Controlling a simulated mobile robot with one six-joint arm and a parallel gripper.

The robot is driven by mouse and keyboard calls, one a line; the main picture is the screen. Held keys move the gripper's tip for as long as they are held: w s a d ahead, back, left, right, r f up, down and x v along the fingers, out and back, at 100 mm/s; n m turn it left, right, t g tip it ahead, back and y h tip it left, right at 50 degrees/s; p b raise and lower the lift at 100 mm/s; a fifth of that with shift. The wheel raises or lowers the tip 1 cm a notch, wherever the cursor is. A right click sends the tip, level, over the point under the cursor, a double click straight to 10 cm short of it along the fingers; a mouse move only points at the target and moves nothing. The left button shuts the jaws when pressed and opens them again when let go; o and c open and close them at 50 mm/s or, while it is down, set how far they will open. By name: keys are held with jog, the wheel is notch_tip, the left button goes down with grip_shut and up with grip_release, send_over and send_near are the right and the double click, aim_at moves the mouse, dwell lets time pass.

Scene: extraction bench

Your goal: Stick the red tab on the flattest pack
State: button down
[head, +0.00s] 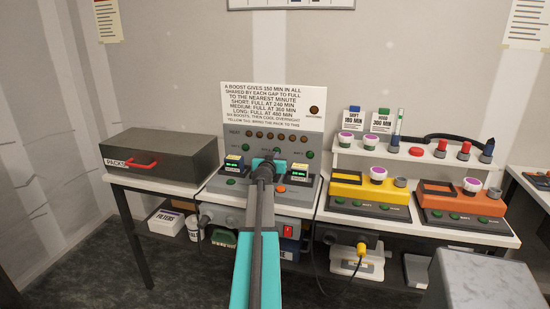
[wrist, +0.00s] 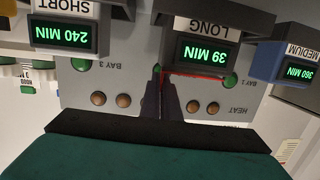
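Three packs sit in the charger's bays. In the upside-down wrist view, the LONG pack (wrist: 207,50) reads 39 MIN, the SHORT pack (wrist: 62,36) 240 MIN and the MEDIUM pack (wrist: 297,72) 360 MIN. In the head view, the MEDIUM pack (head: 233,170) is left and the SHORT pack (head: 300,176) right. My gripper (wrist: 162,84) is at the LONG pack's lower edge, its dark fingers close together. A thin red strip (wrist: 195,75) runs along that edge beside the fingertips. I cannot tell whether it is the red tab or whether the fingers hold it.
A charger sign (head: 273,107) stands behind the bays. A grey PACKS case (head: 165,155) with a red handle is on the left. Yellow (head: 370,190) and orange (head: 462,200) units stand on the right, below a shelf of small items. A grey block (head: 485,275) is in the right foreground.

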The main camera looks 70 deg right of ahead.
jog(key=shift+f+b, duration=0.3)
jog(key=shift+f, duration=0.05)
dwell(0.8)
jog(key=c, duration=1.9)
grip_release()
jog(key=shift+c, duration=0.2)
jog(key=shift+a, duration=0.15)
jog(key=b+v, duration=0.3)
jog(key=v, duration=1)
jog(key=shift+a, duration=0.25)
jog(key=shift+s+r, duration=0.1)
jog(key=shift+c, duration=0.3)
